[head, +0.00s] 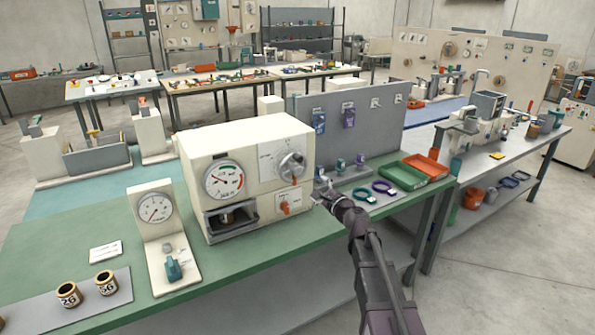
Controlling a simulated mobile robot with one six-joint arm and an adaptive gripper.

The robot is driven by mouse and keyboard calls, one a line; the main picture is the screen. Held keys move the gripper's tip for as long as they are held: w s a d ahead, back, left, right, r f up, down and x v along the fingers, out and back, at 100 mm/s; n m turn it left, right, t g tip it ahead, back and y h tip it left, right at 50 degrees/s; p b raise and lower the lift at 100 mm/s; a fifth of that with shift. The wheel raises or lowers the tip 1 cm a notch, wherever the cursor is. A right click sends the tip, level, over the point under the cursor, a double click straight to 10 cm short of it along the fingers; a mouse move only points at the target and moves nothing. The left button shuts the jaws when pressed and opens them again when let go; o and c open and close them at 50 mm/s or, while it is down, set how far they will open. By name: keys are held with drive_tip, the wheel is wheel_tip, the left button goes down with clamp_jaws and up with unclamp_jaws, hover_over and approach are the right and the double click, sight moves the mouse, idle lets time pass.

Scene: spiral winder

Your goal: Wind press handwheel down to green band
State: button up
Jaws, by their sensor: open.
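A cream press-like box (190,160) stands on the green bench. Its front carries a round dial (223,181) with a red needle; a small green mark seems to show near the dial's top, but the reading is too small to tell. A grey handwheel (291,166) sits at the upper right of the front, with an orange knob (286,208) below it. A dark recess (230,218) opens under the dial. My gripper (320,191) is open, just right of the box and below the handwheel's level, apart from the wheel. Its fingertips are small and hard to make out.
Left of the box stands a second gauge (155,208) on a cream stand with a teal lever (173,268). Two numbered cups (68,295) sit at the front left. Green (403,177) and red (428,167) trays and purple rings (383,187) lie to the right.

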sight(300, 170)
drive_tip(key=n, duration=1.4)
drive_tip(key=shift+s+d+r, duration=0.25)
drive_tip(key=shift+s+d, duration=0.05)
drive_tip(key=shift+w, duration=0.1)
drive_tip(key=x, duration=1.3)
drive_tip(key=shift+w+a, duration=0.2)
drive_tip(key=shift+a, duration=0.05)
drive_tip(key=c, duration=1.1)
